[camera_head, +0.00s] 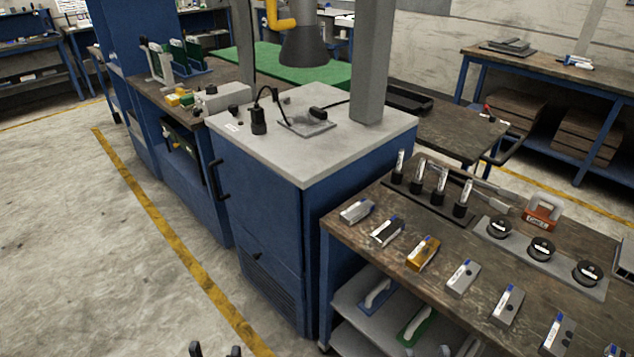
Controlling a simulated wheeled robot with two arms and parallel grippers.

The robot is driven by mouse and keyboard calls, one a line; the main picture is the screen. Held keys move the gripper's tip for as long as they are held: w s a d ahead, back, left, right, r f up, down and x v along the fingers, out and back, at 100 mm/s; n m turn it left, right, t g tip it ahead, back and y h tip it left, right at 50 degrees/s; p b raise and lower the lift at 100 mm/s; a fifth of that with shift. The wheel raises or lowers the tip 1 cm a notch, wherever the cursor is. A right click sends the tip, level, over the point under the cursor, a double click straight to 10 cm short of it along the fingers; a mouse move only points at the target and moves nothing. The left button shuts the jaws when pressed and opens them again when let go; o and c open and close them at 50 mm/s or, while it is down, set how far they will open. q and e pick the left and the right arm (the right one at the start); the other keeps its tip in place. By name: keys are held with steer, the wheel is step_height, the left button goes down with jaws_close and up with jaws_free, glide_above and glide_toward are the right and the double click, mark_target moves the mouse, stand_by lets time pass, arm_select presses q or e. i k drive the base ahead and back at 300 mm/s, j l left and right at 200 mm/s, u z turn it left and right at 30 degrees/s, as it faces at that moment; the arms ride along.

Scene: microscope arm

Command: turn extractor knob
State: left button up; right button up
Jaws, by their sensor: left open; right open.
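A dark cone-shaped extractor hood (303,46) hangs over the grey top of a blue cabinet (255,215), with a yellow pipe (275,15) beside it. Small black parts (258,121) stand on the cabinet top near its left edge; I cannot tell which, if any, is the extractor knob. My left gripper (215,351) shows only as two separated dark fingertips at the bottom edge, open and empty, in front of the cabinet. Only a dark tip of my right gripper (446,351) shows at the bottom edge, by the right bench. Both are well short of the hood.
A wooden bench (340,222) at right holds several small labelled blocks, black round pieces (541,248) and upright cylinders (418,177). A grey post (371,60) rises from the cabinet top. The concrete floor (70,250) at left is clear, with a yellow line.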

mark_target(232, 109)
steer(key=i+j, duration=0.2)
steer(key=j, duration=0.15)
steer(key=i+j, duration=0.2)
steer(key=j, duration=0.15)
steer(key=i+j+z, duration=0.1)
steer(key=j, duration=0.25)
steer(key=i+j, duration=0.25)
steer(key=i+j+z, duration=0.05)
steer(key=j, duration=0.05)
